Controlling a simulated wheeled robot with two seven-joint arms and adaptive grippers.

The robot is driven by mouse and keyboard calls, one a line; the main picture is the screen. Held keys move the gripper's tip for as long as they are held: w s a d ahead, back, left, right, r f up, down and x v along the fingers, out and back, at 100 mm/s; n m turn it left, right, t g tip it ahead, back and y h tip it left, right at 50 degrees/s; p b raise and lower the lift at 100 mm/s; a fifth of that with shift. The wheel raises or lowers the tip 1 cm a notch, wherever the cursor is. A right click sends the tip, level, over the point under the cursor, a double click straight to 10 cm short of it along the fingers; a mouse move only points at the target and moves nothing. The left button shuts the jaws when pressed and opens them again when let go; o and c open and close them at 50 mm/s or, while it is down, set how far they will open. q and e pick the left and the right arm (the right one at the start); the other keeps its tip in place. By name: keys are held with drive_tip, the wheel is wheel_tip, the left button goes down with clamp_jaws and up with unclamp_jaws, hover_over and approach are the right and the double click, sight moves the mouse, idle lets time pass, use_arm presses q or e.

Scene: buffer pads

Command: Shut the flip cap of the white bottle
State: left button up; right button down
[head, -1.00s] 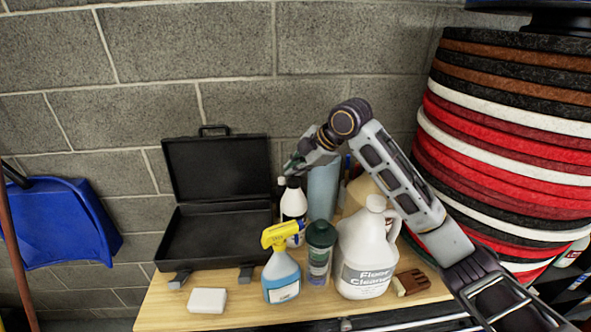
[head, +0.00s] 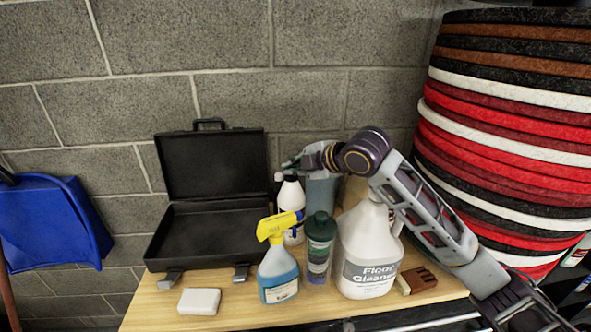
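The white bottle (head: 290,197) stands upright at the back of the wooden table, partly hidden by the spray bottle in front. Its top is dark, with a small pale piece (head: 278,177) at the left of it that looks like the raised flip cap; it is too small to be sure. My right gripper (head: 291,164) reaches in from the right over the other bottles, its tips just above the bottle's top. I cannot tell whether it touches the cap or how wide its fingers are. My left gripper is not in view.
An open black case (head: 205,235) stands to the left. A yellow-topped spray bottle (head: 279,268), a green-capped bottle (head: 319,245) and a floor cleaner jug (head: 368,255) stand in front. A white block (head: 199,301) lies at the front left.

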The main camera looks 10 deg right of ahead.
idle(0.4)
drive_tip(key=c, duration=1.7)
unclamp_jaws()
drive_tip(key=shift+o, duration=0.2)
drive_tip(key=shift+s+d, duration=0.1)
drive_tip(key=shift+s, duration=0.05)
drive_tip(key=v, duration=0.7)
drive_tip(key=shift+s+r, duration=0.25)
drive_tip(key=shift+d, duration=0.1)
